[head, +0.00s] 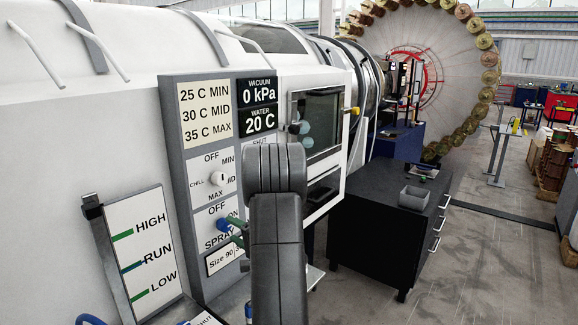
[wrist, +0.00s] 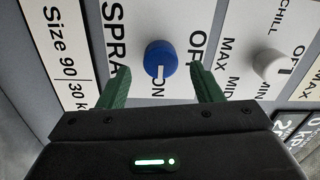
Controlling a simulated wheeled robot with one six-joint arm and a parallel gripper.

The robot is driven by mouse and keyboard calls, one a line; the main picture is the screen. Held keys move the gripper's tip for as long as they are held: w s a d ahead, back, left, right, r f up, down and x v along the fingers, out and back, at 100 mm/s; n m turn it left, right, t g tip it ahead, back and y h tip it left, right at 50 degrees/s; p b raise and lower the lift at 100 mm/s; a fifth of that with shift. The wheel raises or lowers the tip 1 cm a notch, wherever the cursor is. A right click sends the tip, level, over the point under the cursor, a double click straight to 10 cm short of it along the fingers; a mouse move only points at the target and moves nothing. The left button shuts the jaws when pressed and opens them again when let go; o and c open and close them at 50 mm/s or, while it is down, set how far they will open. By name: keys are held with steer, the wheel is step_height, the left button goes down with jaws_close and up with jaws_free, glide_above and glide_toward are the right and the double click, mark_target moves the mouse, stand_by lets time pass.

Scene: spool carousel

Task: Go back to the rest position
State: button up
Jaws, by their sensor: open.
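My gripper (head: 238,232) is at the spray knob on the control panel, its green fingers partly hidden behind my arm in the head view. In the wrist view my gripper (wrist: 160,68) is open, one green finger on either side of the blue spray knob (wrist: 161,59). A gap shows between the knob and each finger. The knob's white mark appears to point toward ON. The blue knob (head: 222,225) also shows in the head view, just left of the fingers.
The white chill knob (head: 217,179) sits above on the same panel (head: 173,130); it shows in the wrist view (wrist: 268,64). A yellow-ended handle (head: 354,110) sticks out right of the window. A dark cabinet (head: 375,240) with a grey bin (head: 416,198) stands right.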

mark_target(228, 226)
steer(key=shift+n, duration=0.3)
steer(key=x, duration=0.4)
steer(key=shift+w+a+f, duration=0.1)
steer(key=shift+a, duration=0.1)
steer(key=n, duration=0.2)
steer(key=shift+d+n+b, duration=0.15)
steer(key=shift+n+b, duration=0.15)
steer(key=n+b, duration=0.2)
steer(key=n, duration=0.4)
steer(key=n+b, duration=0.1)
steer(key=n, duration=0.3)
steer(key=shift+n+g, duration=0.3)
steer(key=shift+g, duration=0.1)
steer(key=shift+n+b, duration=0.55)
steer(key=shift+n, duration=1.75)
steer(key=shift+r, duration=0.25)
